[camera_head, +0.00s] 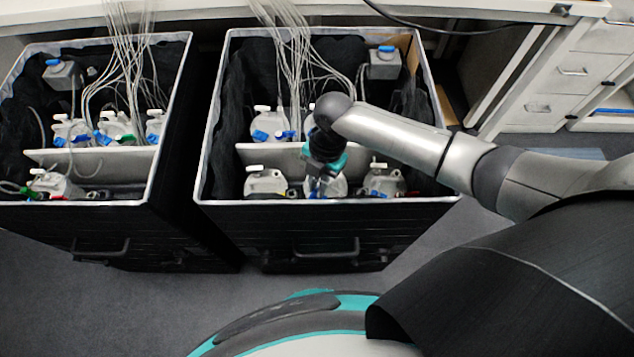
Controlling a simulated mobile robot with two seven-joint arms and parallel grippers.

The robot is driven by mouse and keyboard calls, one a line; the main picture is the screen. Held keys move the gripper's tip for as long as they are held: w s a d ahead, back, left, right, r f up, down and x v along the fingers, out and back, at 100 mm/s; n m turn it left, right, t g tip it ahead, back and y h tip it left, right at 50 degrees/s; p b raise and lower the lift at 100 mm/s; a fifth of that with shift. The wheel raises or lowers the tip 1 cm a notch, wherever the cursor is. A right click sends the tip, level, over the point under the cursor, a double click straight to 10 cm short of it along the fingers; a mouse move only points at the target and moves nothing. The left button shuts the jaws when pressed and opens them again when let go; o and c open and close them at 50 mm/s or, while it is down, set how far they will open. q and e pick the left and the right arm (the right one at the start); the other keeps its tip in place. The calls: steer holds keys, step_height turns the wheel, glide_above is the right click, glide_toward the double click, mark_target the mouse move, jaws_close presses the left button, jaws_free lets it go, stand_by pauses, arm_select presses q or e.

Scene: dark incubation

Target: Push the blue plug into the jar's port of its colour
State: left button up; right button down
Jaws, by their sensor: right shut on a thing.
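My right arm reaches in from the right over the middle box. Its gripper (315,190) points down at the front row of jars and is shut on a small blue thing, which looks like the blue plug; the fingers hide most of it. A white jar (337,187) stands right behind and beside the fingertips, partly covered by the gripper. Its ports are too small and too hidden to make out. I cannot tell whether the plug touches the jar. My left gripper is not in view.
More jars stand beside it in the middle box (330,203), at left (264,181) and right (384,181). A white divider separates the back jars. Thin tubes hang in from above. A second box (95,210) with jars stands at left.

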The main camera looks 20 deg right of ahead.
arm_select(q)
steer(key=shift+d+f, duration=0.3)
arm_select(e)
steer(key=shift+f, duration=0.4)
arm_select(q)
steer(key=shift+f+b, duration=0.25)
steer(key=shift+b, duration=0.25)
arm_select(e)
steer(key=shift+f, duration=0.35)
steer(key=c, duration=1.2)
jaws_free()
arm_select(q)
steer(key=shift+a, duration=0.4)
arm_select(e)
steer(key=o, duration=0.4)
arm_select(q)
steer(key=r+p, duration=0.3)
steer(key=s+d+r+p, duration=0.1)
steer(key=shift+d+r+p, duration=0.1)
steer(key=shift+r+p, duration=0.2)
steer(key=shift+p, duration=0.05)
arm_select(e)
steer(key=v, duration=1.5)
steer(key=shift+r, duration=0.15)
